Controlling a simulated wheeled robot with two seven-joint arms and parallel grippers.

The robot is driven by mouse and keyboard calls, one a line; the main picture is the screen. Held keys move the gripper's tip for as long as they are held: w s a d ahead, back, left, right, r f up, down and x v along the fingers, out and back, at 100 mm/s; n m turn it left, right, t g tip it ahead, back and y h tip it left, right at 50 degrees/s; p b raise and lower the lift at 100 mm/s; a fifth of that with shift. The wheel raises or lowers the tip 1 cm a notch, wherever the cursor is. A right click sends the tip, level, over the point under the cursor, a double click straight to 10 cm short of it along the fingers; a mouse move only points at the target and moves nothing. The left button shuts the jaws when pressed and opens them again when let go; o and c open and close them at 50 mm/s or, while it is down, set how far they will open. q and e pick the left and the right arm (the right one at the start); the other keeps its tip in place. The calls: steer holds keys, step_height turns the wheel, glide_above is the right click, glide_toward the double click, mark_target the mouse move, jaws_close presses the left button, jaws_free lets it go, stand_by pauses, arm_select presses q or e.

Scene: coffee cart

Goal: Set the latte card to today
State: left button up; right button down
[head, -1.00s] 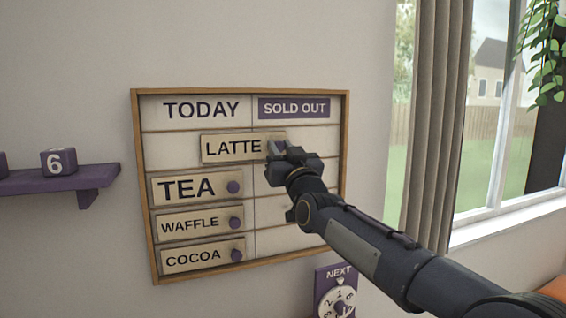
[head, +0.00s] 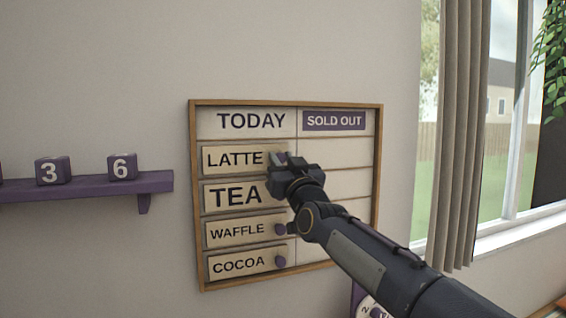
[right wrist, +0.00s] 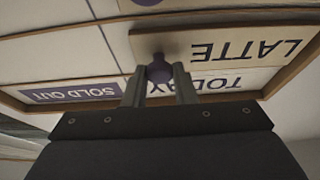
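The latte card (head: 233,159) lies in the top row of the TODAY column (head: 250,121) on the menu board (head: 193,200). It sits above the tea card (head: 235,194) and lies left of the board's centre line. My right gripper (head: 281,160) is at the card's right end, with its fingers on either side of the purple knob (right wrist: 158,70) and apparently touching it. The latte card (right wrist: 245,48) appears upside down in the right wrist view. My left gripper is not in view.
The waffle card (head: 238,231) and cocoa card (head: 238,265) fill the lower TODAY rows. The SOLD OUT column (head: 350,151) shows no cards in its visible part. A purple shelf (head: 90,187) with number cubes is left of the board. A curtain (head: 462,120) hangs to the right.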

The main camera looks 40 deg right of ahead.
steer(key=c, duration=1.2)
jaws_free()
steer(key=shift+w+a, duration=0.15)
steer(key=shift+a, duration=0.2)
steer(key=shift+d, duration=0.1)
steer(key=b+v, duration=0.2)
steer(key=v, duration=0.6)
steer(key=s+a+f+n+g+y, duration=0.1)
steer(key=s+a+f+g+y, duration=0.2)
steer(key=f, duration=0.5)
steer(key=s+a+f+g+y+p, duration=0.1)
steer(key=s+a+f+g+y, duration=0.1)
steer(key=a+f, duration=0.4)
steer(key=s+a+f+n+g+y, duration=0.1)
steer(key=s+a+f+g+y, duration=0.15)
steer(key=f, duration=0.65)
steer(key=s+a+f+g+y, duration=0.1)
steer(key=s+a+f+g, duration=0.3)
steer(key=s+f, duration=0.3)
steer(key=s+a+f+g+y, duration=0.2)
steer(key=s+a+f+g, duration=0.2)
steer(key=s+f, duration=0.4)
steer(key=shift+a+f+p, duration=0.4)
steer(key=shift+a+f, duration=0.35)
steer(key=shift+a, duration=0.1)
